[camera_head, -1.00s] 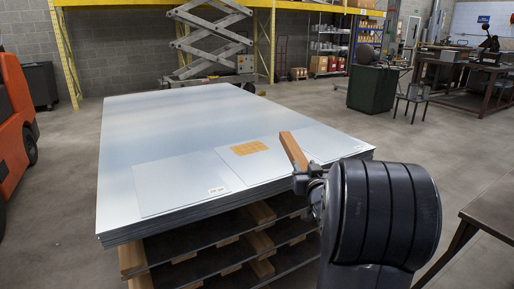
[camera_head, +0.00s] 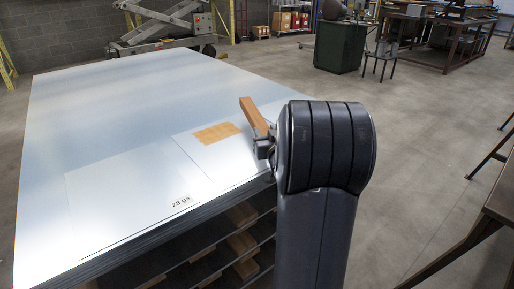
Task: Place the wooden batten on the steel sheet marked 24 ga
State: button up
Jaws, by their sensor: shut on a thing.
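The wooden batten (camera_head: 254,116) is a short brown bar, held tilted over the right part of the big sheet stack. My gripper (camera_head: 265,145) is shut on its lower end; my arm hides part of the jaws. A thin steel sheet marked 28 ga (camera_head: 125,200) lies at the near left of the stack. A second thin sheet (camera_head: 205,155), with a tan patch (camera_head: 216,132) on it, lies to its right, and its label is hidden or out of sight. No 24 ga mark is readable.
The large stack of sheets (camera_head: 110,110) rests on wooden bearers (camera_head: 242,243). A dark metal table (camera_head: 500,205) stands at the right edge. A green cabinet (camera_head: 340,47) and a small stool (camera_head: 380,58) stand behind. The floor (camera_head: 430,130) between is clear.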

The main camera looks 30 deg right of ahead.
jog(key=shift+f+b, duration=0.65)
jog(key=shift+f, duration=2)
jog(key=o, duration=1.1)
jog(key=p+v, duration=0.1)
jog(key=v, duration=1.1)
